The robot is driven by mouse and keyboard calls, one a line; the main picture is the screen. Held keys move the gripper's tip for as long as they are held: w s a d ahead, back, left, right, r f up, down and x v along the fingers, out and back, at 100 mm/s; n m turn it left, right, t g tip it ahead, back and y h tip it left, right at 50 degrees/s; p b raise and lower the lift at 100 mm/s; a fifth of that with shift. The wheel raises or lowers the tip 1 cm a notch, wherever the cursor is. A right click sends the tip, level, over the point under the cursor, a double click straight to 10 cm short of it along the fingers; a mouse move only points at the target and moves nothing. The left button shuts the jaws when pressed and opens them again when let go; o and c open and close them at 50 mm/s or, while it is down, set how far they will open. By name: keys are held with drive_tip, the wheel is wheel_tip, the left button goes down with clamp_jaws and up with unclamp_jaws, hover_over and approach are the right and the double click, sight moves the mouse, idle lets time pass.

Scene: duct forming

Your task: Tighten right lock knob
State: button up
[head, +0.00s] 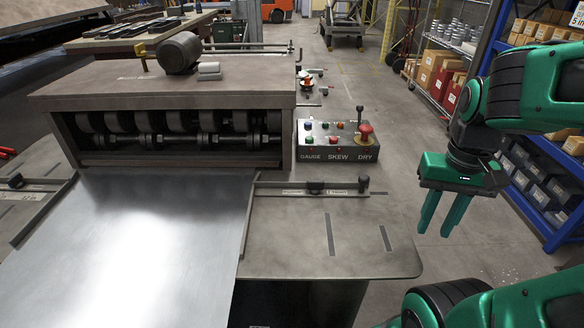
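The right side guide has a rail (310,190) with a scale on the machine's table.
A control box (338,140) with buttons, a lever and a red knob stands behind the right rail. The roller housing (180,85) rises behind the sheet. Blue shelving (545,150) stands at the right. The table's right part (360,250) is clear.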

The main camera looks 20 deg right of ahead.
drive_tip(key=shift+w+d, duration=0.15)
drive_tip(key=n, duration=2.1)
approach(314, 181)
wheel_tip(314, 181, down, 8)
drive_tip(key=shift+f, duration=0.1)
